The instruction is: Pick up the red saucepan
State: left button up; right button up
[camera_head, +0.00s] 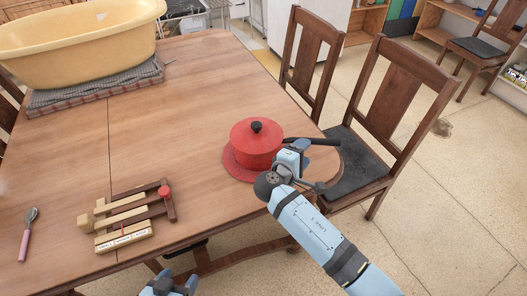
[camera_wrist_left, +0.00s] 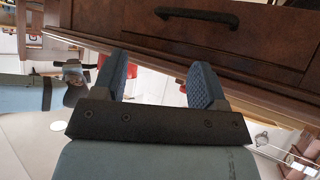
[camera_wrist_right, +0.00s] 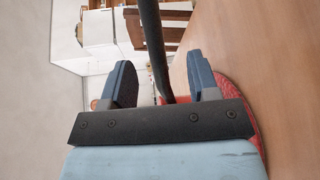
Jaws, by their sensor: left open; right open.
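The red saucepan (camera_head: 255,148) with its black lid knob stands upright on a round red mat (camera_head: 232,166) near the right end of the table. Its dark handle (camera_head: 326,141) points right, past the table edge. My right gripper (camera_head: 298,152) is open beside the pan's right side, at the handle. In the right wrist view the handle (camera_wrist_right: 152,40) runs between the two open fingers (camera_wrist_right: 161,75), with no clear grip on it. My left gripper (camera_head: 170,286) is low at the bottom edge of the head view. Its fingers (camera_wrist_left: 158,75) are open and empty in the left wrist view.
The wooden table (camera_head: 185,120) is clear around the pan's left. A wooden toy (camera_head: 130,215) and a pink-handled utensil (camera_head: 28,234) lie near its front. A yellow tub (camera_head: 75,45) stands at the back left. Chairs (camera_head: 395,110) stand close on the right. A drawer handle (camera_wrist_left: 197,16) is near my left gripper.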

jog(key=b+x, duration=0.1)
jog(key=x, duration=0.1)
jog(key=b+x, duration=0.1)
jog(key=x, duration=0.2)
jog(key=shift+w+a+r, duration=0.15)
jog(key=shift+w+r, duration=0.05)
jog(key=shift+w, duration=0.15)
grip_shut()
jog(key=shift+r, duration=0.15)
